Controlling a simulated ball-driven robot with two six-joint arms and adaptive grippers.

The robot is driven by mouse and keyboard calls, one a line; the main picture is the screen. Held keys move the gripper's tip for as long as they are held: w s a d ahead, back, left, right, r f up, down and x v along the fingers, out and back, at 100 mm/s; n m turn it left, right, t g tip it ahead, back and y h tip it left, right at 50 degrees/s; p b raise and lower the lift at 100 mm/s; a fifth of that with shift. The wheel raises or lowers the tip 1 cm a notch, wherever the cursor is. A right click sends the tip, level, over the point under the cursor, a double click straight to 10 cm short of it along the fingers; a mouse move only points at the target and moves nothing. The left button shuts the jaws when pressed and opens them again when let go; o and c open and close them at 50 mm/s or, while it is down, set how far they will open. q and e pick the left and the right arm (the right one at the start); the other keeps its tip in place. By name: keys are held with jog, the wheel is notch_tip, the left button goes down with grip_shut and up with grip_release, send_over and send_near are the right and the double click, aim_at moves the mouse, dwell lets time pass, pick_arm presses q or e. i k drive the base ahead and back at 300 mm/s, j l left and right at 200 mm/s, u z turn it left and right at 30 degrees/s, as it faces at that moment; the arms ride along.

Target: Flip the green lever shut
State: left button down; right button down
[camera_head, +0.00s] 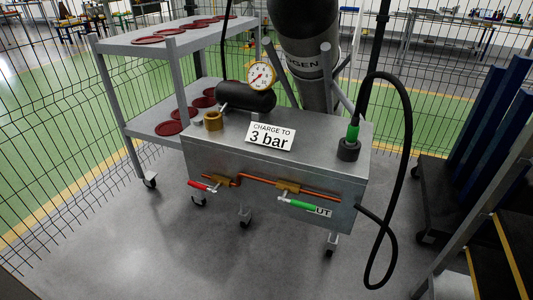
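The green lever (298,204) is on the front face of a grey metal cart box (225,163), toward its right side. It lies nearly level, tilted slightly down to the right, and partly covers a label that reads "UT". It joins a brass valve (287,187) on a copper pipe (258,181). A red lever (199,185) sits on another brass valve at the left end of the pipe. Neither of my grippers shows in the head view.
A gauge (261,76), a black cylinder (246,97) and a "CHARGE TO 3 bar" sign (270,136) top the box. A black hose (409,150) loops at its right. A shelf cart (157,88) stands behind left. The floor (150,250) in front is clear.

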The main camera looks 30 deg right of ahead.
aim_at(303, 205)
jog(key=z, duration=1.1)
